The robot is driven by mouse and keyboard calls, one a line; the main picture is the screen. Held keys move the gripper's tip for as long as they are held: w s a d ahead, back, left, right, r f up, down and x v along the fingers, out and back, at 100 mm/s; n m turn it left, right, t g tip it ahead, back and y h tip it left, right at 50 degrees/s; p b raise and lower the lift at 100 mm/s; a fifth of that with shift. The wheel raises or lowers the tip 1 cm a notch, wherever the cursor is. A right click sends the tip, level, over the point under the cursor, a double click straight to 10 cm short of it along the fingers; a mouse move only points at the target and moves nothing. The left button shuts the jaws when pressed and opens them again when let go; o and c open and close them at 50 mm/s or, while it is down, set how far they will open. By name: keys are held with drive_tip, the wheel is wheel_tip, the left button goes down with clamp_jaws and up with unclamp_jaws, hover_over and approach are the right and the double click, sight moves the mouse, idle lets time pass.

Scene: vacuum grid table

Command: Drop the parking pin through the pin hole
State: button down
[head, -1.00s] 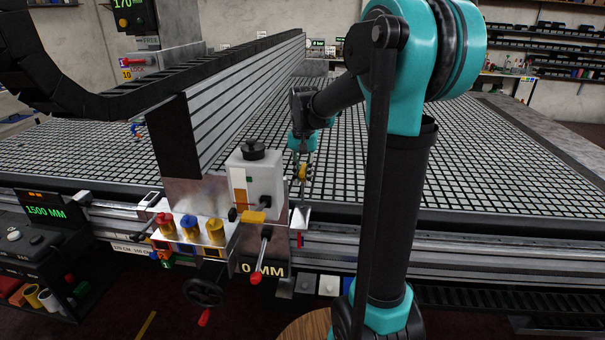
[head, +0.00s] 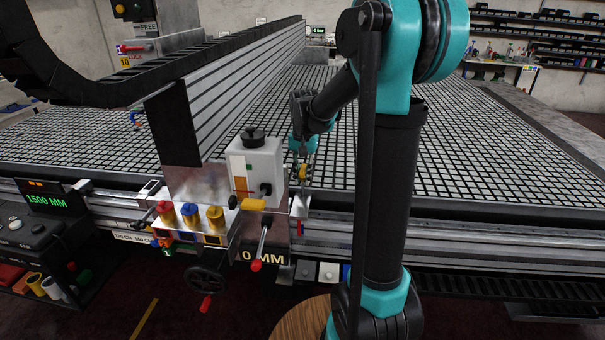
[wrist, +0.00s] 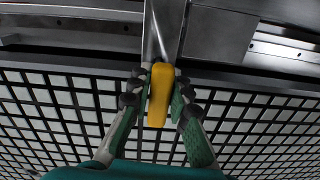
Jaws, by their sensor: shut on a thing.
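A yellow piece, which looks like the parking pin's grip (wrist: 160,95), sits between the two fingers of my gripper (wrist: 158,100) in the wrist view. The fingers are shut on it from both sides. In the head view my gripper (head: 303,172) is small, with the yellow pin (head: 303,171) at its tip, just above a silver bracket (head: 301,205) at the right of the carriage. The wrist view shows a silver metal plate (wrist: 165,30) at the pin's far end. I cannot make out the pin hole or the pin's lower tip.
A white box with a black knob (head: 256,170) stands close left of my gripper. Red, blue and yellow cylinders (head: 190,212) and a red-tipped lever (head: 258,250) are on the carriage. The long gantry beam (head: 230,85) rises behind. The grid table (head: 470,160) is clear on the right.

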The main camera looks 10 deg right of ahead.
sight(302, 191)
drive_tip(key=shift+f, duration=2.45)
drive_tip(key=shift+s+f, duration=0.1)
drive_tip(key=shift+f, duration=0.3)
drive_tip(key=shift+s+f, duration=0.1)
drive_tip(key=c, duration=1.3)
unclamp_jaws()
drive_tip(key=shift+f, duration=0.1)
wheel_tip(302, 191, up, 12)
drive_tip(key=shift+d+r, duration=0.1)
